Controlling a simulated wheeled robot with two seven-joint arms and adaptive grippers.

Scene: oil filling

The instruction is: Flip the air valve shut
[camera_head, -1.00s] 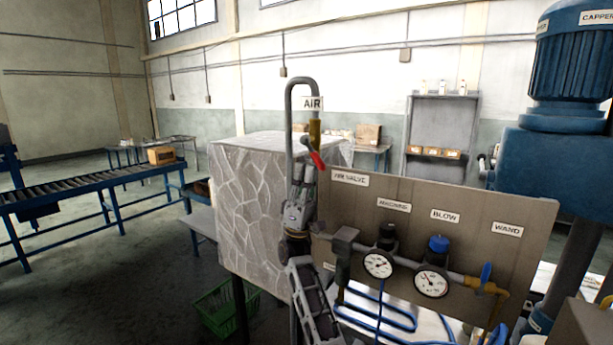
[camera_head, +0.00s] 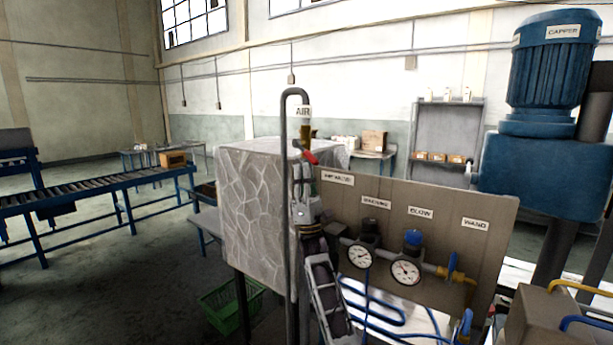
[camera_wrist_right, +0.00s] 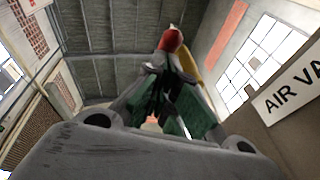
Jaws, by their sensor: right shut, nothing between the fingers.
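The air valve's red handle (camera_head: 311,158) points down and to the right from the brass valve (camera_head: 305,132) on the grey bent pipe, under the AIR label. My right gripper (camera_head: 303,172) is upright just below the handle, fingers shut and empty. In the right wrist view the red handle end (camera_wrist_right: 171,40) shows just beyond the closed fingertips (camera_wrist_right: 168,68), with the yellow brass part (camera_wrist_right: 185,62) behind it. I cannot tell whether the fingers touch the handle. My left gripper is not in view.
A labelled panel (camera_head: 490,205) with gauges (camera_head: 405,271) and valves stands right of my right arm. A stone-patterned block (camera_head: 245,215) is behind the pipe. A blue capper machine (camera_head: 548,165) is at right, a green basket (camera_head: 222,308) below, a roller conveyor (camera_head: 90,190) at left.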

